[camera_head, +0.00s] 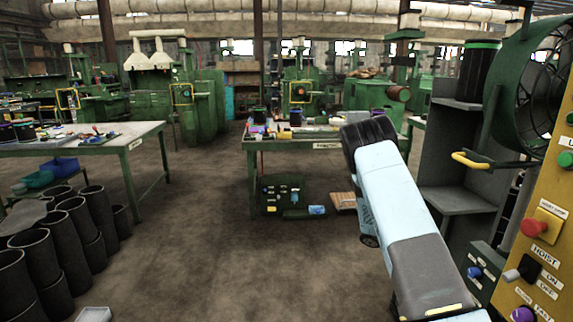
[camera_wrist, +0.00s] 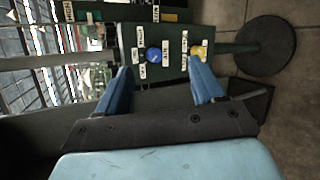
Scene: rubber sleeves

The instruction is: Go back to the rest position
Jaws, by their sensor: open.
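My gripper (camera_wrist: 161,66) shows in the wrist view with its two blue fingers apart and nothing between them. Past the fingers is a green control panel (camera_wrist: 174,72), seen turned sideways, with a blue knob (camera_wrist: 153,55) and a yellow knob (camera_wrist: 198,52). I cannot tell how far the fingertips are from the panel. In the head view my light blue and grey arm reaches up from the lower right across the middle right. My gripper's fingers are not visible there.
At the right stand a yellow hoist panel (camera_head: 545,205) with a red button (camera_head: 533,228), a fan (camera_head: 545,85) and a grey shelf (camera_head: 455,150). A workbench (camera_head: 285,146) stands ahead. Black sleeves (camera_head: 68,235) stand at left beside another table (camera_head: 110,142). The central floor is clear.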

